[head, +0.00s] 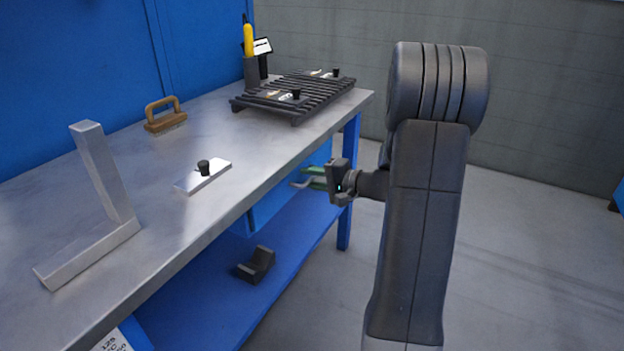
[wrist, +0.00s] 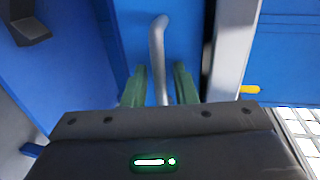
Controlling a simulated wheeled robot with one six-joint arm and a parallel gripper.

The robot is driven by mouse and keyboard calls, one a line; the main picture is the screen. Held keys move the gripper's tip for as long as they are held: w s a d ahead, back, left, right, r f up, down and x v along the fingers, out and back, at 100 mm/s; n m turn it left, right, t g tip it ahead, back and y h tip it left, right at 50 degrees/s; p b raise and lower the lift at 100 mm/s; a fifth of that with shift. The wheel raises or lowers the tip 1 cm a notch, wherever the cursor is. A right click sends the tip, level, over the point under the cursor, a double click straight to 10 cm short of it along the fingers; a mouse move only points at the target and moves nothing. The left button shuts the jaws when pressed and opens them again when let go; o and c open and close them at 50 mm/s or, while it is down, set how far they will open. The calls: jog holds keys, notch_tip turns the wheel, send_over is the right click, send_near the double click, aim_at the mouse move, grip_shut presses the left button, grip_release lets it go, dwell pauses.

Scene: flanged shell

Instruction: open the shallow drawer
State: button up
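The drawer is a blue box (head: 262,208) under the workbench top, and its blue front (wrist: 188,35) fills the middle of the wrist view. A grey bar handle (wrist: 158,48) stands on that front. My gripper (wrist: 160,85) has green fingers, one on each side of the handle, with a visible gap on both sides. It is open. In the head view my gripper (head: 312,178) is beside the bench, just below the top's edge, pointing left at the drawer. The head view shows only part of the drawer; how far out it stands is hard to tell.
The metal bench top (head: 115,185) lies just above my gripper. It carries an L-shaped bracket (head: 105,195), a plate with a black knob (head: 203,177), a brown-handled tool (head: 165,115) and a dark slatted rack (head: 300,95). A black block (head: 256,264) lies on the lower shelf.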

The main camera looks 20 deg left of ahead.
grip_shut()
jog(key=shift+d, duration=0.1)
jog(key=f+b+v, duration=0.1)
jog(key=f+v, duration=0.1)
jog(key=v, duration=1)
jog(key=d+f+b+v, duration=0.1)
jog(key=f+v, duration=0.1)
jog(key=v, duration=1.1)
jog(key=shift+f, duration=0.3)
jog(key=shift+w, duration=0.1)
grip_release()
